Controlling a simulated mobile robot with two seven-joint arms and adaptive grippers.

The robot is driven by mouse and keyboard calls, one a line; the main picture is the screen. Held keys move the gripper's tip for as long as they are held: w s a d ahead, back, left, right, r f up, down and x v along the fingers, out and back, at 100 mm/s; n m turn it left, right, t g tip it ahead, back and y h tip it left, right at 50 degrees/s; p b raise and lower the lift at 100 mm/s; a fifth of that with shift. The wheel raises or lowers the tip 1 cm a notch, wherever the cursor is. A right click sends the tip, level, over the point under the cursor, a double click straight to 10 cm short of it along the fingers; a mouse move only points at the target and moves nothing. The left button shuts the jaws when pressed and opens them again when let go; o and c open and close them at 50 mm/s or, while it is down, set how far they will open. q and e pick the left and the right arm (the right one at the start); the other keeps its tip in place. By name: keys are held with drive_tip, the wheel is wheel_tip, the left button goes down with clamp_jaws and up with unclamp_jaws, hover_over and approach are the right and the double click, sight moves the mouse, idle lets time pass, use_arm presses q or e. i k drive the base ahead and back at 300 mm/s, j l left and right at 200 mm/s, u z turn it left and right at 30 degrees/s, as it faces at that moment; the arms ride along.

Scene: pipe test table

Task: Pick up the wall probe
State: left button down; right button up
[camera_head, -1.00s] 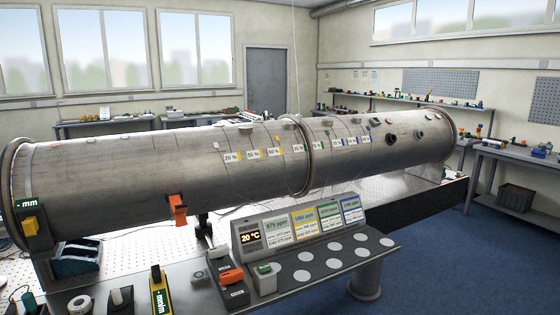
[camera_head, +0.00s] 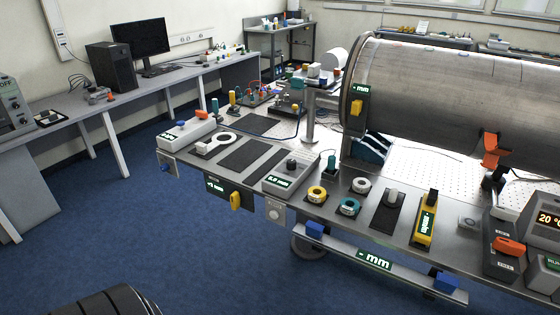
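No label in view names the wall probe, so I cannot tell for certain which tool it is. A small teal-topped tool (camera_head: 331,164) stands upright beside a grey box (camera_head: 291,172) whose display ends in "mm". A yellow tool with an "mm" display (camera_head: 425,222) lies on the bench near the front edge. A grey-white knobbed tool (camera_head: 391,200) lies on a dark mat to its left. Neither gripper is in view. A dark rounded shape at the bottom left may be part of my arm.
The large steel pipe (camera_head: 460,90) fills the right side, with an orange clamp (camera_head: 491,148) on it. Tape rolls (camera_head: 317,194) lie near the bench edge. A rail with blue ends (camera_head: 375,261) runs along the front. Blue floor (camera_head: 200,255) is clear at the left.

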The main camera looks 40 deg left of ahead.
sight(331, 160)
drive_tip(key=u, duration=1)
drive_tip(key=i+j+z, duration=0.15)
drive_tip(key=j, duration=0.2)
drive_tip(key=j+z, duration=0.15)
drive_tip(key=j, duration=0.15)
